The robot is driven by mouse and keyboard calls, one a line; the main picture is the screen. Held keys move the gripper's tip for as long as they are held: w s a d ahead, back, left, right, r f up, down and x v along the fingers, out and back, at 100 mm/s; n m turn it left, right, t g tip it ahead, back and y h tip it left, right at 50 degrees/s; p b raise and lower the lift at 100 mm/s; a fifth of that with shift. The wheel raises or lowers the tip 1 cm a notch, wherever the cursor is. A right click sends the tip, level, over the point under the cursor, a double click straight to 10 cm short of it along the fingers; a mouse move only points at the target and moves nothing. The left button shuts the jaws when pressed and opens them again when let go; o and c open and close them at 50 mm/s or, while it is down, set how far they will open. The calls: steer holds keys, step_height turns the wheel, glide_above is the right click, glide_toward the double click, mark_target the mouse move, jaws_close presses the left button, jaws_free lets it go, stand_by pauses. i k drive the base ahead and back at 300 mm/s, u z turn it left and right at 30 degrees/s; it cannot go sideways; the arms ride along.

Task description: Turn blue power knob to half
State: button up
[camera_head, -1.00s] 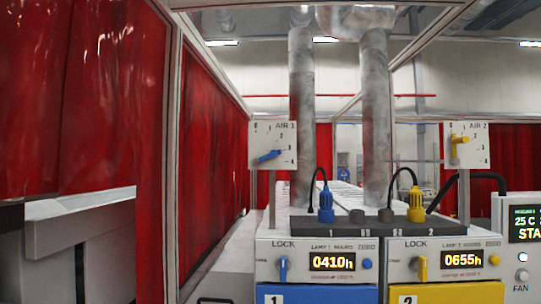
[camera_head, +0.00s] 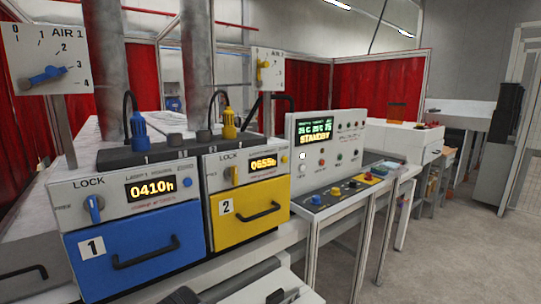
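A small blue knob (camera_head: 316,200) sits at the left end of the sloping front of the grey control console (camera_head: 340,190). A yellow knob (camera_head: 335,191) and other coloured controls stand to its right. Their labels and the blue knob's pointer are too small to read. My gripper's fingers are not seen; only white and dark parts, likely of my arm, show at the bottom edge.
A blue drawer (camera_head: 150,270) and a yellow drawer (camera_head: 275,195), both with black handles, stand left of the console. The console display (camera_head: 315,133) reads STANDBY. A grey bench (camera_head: 400,180) runs along the front. Open floor (camera_head: 450,250) lies to the right.

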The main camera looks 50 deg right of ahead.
mark_target(316, 199)
steer(key=z, duration=0.15)
steer(key=k, duration=0.8)
steer(key=z, duration=1.65)
steer(key=i, duration=0.6)
steer(key=u, duration=0.3)
steer(key=k, duration=1.2)
steer(key=z, duration=0.65)
steer(key=i, duration=1.7)
steer(key=u, duration=0.6)
